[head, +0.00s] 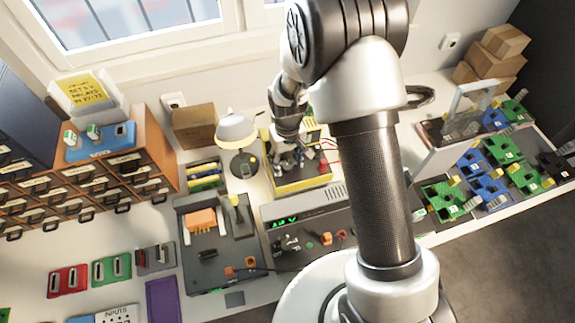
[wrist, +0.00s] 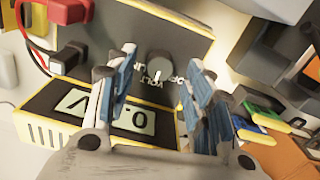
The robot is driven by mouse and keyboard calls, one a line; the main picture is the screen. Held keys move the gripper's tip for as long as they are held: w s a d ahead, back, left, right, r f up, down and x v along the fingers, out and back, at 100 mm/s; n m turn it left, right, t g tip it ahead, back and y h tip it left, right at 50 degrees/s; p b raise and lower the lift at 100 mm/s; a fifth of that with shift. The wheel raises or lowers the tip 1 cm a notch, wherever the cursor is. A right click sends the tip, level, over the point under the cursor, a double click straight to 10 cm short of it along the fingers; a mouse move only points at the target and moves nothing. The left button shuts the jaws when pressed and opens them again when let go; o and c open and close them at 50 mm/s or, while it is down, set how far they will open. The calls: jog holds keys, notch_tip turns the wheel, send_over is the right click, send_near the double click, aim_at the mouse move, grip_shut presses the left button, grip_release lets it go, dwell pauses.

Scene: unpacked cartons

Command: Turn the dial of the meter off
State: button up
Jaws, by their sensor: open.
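The meter is a yellow-edged box with a grey face (wrist: 200,45), seen in the wrist view. Its lit display (wrist: 118,112) reads upside down, with a 0 and a V. The dark round dial (wrist: 159,65) has a pale pointer mark near the upside-down label VOLT. Another label beside it is partly hidden by a finger. My gripper (wrist: 161,60) is open, its blue-padded fingers on either side of the dial in this view; I cannot tell whether they touch it. In the head view my gripper (head: 285,158) is over the yellow meter (head: 303,184), hiding much of its face.
Red and black plugs with leads (wrist: 66,57) are at the meter's left in the wrist view. In the head view a white lamp (head: 238,130) stands left of the meter and a dark instrument (head: 330,220) lies in front. Coloured modules (head: 500,145) crowd the right.

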jog(key=shift+f, duration=1.1)
jog(key=shift+c, duration=0.4)
jog(key=c, duration=1)
